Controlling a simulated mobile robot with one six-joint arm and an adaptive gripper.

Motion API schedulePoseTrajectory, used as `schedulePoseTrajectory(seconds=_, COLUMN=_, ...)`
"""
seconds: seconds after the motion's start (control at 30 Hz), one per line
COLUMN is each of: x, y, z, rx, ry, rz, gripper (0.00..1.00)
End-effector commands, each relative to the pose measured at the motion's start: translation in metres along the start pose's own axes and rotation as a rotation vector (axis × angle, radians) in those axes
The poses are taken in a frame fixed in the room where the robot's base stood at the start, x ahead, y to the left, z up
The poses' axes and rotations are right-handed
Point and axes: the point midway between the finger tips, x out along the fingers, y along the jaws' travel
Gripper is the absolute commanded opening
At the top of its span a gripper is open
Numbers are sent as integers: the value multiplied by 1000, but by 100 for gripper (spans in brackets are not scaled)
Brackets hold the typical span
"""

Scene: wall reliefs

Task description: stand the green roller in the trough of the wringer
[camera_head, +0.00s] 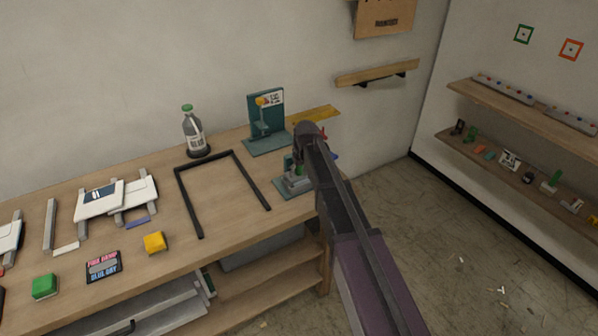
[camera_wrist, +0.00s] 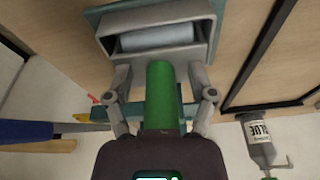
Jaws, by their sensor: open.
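The green roller (camera_wrist: 161,92) shows in the wrist view between the fingers of my gripper (camera_wrist: 161,75). The fingers are open, with a gap on each side of the roller. The roller's far end is at the edge of the grey wringer (camera_wrist: 205,40), which has a pale cylinder (camera_wrist: 157,37) inside and a teal base. I cannot tell whether the roller's end sits in the trough, which is not clearly visible. In the head view the wringer (camera_head: 293,184) is at the right end of the bench, partly covered by my gripper (camera_head: 296,163) and arm.
A glue bottle (camera_head: 194,135) and a teal stand (camera_head: 252,120) are behind. A yellow block (camera_head: 154,242) lies at the front. Blue and red parts stick out by my arm.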

Motion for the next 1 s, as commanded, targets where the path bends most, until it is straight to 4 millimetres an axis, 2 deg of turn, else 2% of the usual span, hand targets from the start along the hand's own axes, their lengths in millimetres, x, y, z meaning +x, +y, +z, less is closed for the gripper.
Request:
schedulePoseTrajectory(seconds=0.17, x=0, y=-2, z=0, rx=-1, ry=-5, rz=-2, gripper=72)
schedulePoseTrajectory(seconds=0.37, x=-10, y=-2, z=-2, rx=-1, ry=-3, rz=-2, gripper=72)
schedulePoseTrajectory(seconds=1.0, x=-65, y=-1, z=-4, rx=-1, ry=0, rz=-1, gripper=72)
